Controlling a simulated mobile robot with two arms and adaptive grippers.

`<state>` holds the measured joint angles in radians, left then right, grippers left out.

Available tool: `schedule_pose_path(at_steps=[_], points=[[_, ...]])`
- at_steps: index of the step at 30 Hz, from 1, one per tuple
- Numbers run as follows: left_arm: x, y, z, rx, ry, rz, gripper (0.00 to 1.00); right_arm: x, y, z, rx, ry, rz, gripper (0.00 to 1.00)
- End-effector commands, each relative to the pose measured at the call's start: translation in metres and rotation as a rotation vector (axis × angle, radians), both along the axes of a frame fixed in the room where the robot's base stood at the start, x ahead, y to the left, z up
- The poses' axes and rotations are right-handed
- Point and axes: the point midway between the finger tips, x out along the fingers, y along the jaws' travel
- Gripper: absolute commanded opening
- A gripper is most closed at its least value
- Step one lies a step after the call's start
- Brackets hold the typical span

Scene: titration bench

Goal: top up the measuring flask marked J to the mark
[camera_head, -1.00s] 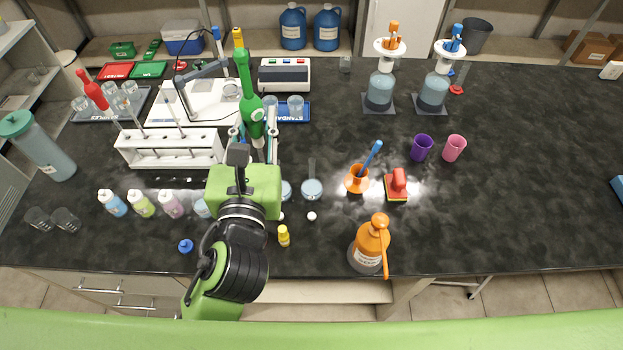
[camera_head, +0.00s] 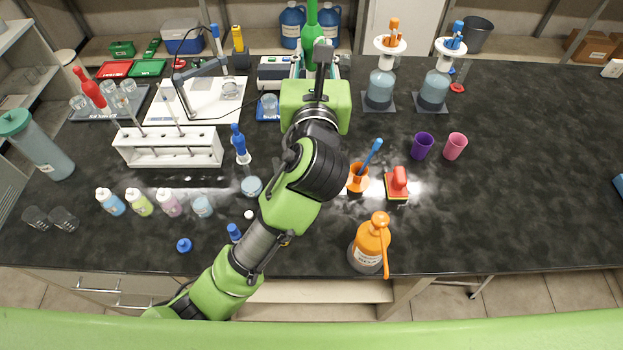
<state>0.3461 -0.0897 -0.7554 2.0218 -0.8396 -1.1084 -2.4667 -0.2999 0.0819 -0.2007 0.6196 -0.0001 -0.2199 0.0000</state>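My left gripper (camera_head: 318,65) is at the back of the bench, in front of the grey instrument box. It is around a tall green, narrow-necked object (camera_head: 312,27), held upright; its lower part is hidden by the gripper. No letter J is readable, so I cannot tell which vessel is the marked flask. Clear glass vessels (camera_head: 128,88) stand on the dark tray (camera_head: 88,116) at left. A blue-topped piece with a clear lower part (camera_head: 240,145) stands right of the white rack. An orange-topped wash bottle (camera_head: 370,243) stands near the front edge. My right gripper is out of view.
An orange cup (camera_head: 357,181), a red-handled block (camera_head: 397,185) and two dispensers (camera_head: 433,92) stand right. The far right bench is mostly clear.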

Motion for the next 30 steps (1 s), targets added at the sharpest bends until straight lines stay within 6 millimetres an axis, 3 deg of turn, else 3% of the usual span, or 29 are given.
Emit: schedule_pose_path(at_steps=[3,7,30], points=[[0.0,0.0,-0.016,0.0,-0.002,0.0,0.1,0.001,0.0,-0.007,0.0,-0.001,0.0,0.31],[-0.001,0.0,-0.021,-0.001,-0.004,-0.001,0.1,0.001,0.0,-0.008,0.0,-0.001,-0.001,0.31],[-0.001,0.0,-0.021,-0.001,-0.004,0.0,0.1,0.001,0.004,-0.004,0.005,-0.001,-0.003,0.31]])
